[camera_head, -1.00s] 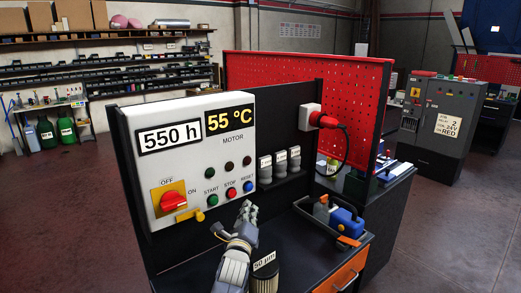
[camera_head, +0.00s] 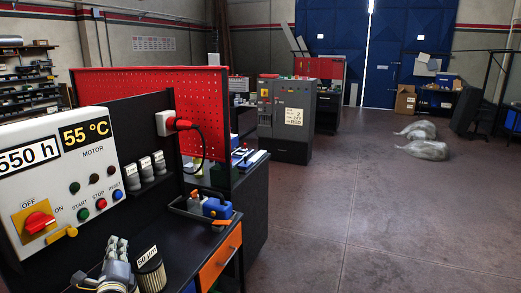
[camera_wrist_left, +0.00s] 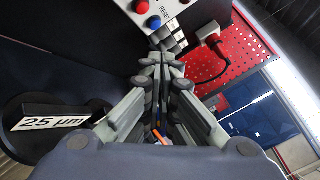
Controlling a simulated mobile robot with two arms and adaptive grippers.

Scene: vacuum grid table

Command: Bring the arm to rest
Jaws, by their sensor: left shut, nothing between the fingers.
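My left gripper (camera_head: 118,246) is at the bottom left of the head view, in front of the control panel. In the left wrist view its fingers (camera_wrist_left: 162,62) meet at the tips, with nothing between them. It stands just left of a ribbed filter marked "50 µm" (camera_head: 149,273) and looks apart from the panel. The control panel (camera_head: 60,165) reads 550 h and 55 °C, and has a red rotary switch and several buttons. My right gripper is not in view.
A black bench (camera_head: 190,252) with an orange drawer front (camera_head: 221,256) carries a tool tray with a blue item (camera_head: 215,208). A red plug (camera_head: 178,125) sits on the back board. A dark item marked "25 µm" (camera_wrist_left: 55,123) is close at left in the wrist view.

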